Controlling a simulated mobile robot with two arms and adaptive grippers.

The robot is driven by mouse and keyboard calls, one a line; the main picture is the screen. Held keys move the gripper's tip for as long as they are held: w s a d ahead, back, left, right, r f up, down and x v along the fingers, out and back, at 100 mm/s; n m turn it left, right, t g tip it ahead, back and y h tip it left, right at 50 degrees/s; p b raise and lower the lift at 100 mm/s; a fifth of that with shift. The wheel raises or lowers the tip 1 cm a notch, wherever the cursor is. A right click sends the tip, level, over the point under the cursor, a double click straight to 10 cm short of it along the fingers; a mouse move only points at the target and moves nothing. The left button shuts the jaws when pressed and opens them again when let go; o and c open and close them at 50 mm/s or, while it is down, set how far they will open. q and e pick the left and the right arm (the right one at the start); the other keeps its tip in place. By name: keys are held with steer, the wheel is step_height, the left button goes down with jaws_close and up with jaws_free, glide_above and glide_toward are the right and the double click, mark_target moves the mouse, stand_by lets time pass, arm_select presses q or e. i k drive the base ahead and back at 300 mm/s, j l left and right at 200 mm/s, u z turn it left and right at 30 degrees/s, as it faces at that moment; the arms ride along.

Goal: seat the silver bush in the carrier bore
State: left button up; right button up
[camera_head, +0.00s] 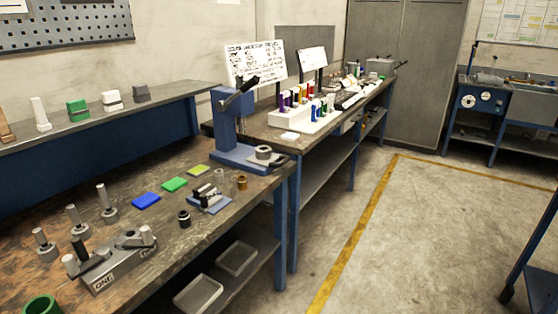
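Three small bushes stand near the front edge of the bench: a pale silver one (219,175), a bronze one (241,183) and a black one (184,219). The silver one is upright and apart from the others. A grey ring-shaped part (263,153) sits on the base of a blue press (226,128). It looks like the carrier, but I cannot tell for certain, and its bore is too small to see into. Neither of my grippers is in view.
Posts on round bases stand at left, with a green cup (42,307) in front. The floor at right is open.

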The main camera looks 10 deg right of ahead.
mark_target(263, 156)
steer(key=i+l, duration=0.2)
steer(key=i, duration=0.3)
steer(key=i+l, duration=0.25)
steer(key=i, duration=0.2)
